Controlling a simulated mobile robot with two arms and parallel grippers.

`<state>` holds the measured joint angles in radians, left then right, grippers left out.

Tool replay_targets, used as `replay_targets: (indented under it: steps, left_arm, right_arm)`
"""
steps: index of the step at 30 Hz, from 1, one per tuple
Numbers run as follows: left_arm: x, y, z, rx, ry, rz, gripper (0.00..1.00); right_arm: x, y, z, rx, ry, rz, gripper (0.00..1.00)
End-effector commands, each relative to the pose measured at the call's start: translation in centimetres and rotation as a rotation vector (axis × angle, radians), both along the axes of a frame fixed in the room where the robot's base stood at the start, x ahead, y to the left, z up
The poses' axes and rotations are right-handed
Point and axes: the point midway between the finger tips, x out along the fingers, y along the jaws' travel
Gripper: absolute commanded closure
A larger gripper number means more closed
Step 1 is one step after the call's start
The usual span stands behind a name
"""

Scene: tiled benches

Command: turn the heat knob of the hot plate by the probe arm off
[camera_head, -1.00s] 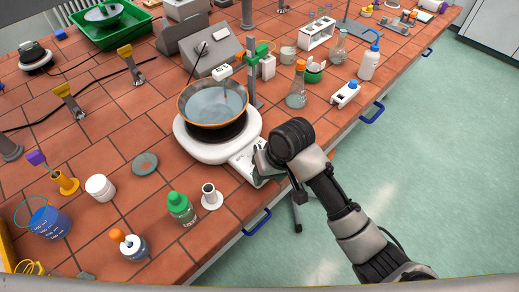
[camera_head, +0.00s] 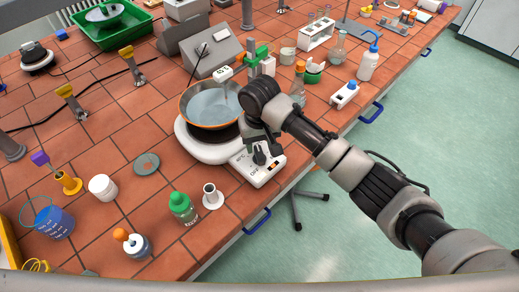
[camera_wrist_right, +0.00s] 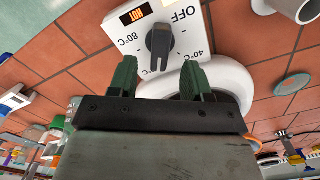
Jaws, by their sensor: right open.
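The hot plate (camera_head: 205,151) is white and round, with a control panel (camera_head: 268,172) jutting toward the bench's front edge. Its dark heat knob (camera_head: 259,157) is also in the right wrist view (camera_wrist_right: 160,40), amid OFF, 80°C and 40°C marks. I cannot tell surely which mark it points at. My left gripper is not in view.
An orange-rimmed pan (camera_head: 208,104) of liquid sits on the hot plate. The probe arm's stand with a green clamp (camera_head: 256,54) rises behind. An orange-capped flask (camera_head: 298,92) is near my right arm. A green-capped bottle (camera_head: 181,207) and a white cylinder (camera_head: 211,195) stand left of the panel.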

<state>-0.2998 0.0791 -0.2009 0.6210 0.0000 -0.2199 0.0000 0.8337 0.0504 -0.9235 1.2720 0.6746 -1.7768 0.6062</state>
Motion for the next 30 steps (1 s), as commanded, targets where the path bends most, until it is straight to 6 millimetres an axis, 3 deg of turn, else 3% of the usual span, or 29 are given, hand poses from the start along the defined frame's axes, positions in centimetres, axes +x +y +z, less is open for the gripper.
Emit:
replay_targets:
  steps: [3,9,20,27,30]
  left_arm:
    - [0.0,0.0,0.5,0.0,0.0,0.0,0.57]
    - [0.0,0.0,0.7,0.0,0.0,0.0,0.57]
    - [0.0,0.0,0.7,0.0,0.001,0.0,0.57]
    - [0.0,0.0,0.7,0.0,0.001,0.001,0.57]
    - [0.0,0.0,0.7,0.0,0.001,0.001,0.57]
  right_arm:
    - [0.0,-0.1,-2.0,-0.002,0.001,-0.001,0.51]
    - [0.0,0.0,-4.1,-0.001,-0.001,0.001,0.51]
    - [0.0,0.0,-4.6,0.001,-0.002,0.001,0.53]
    - [0.0,0.0,-4.6,0.001,-0.002,0.001,0.89]
    - [0.0,0.0,-4.6,0.001,-0.002,0.001,1.0]
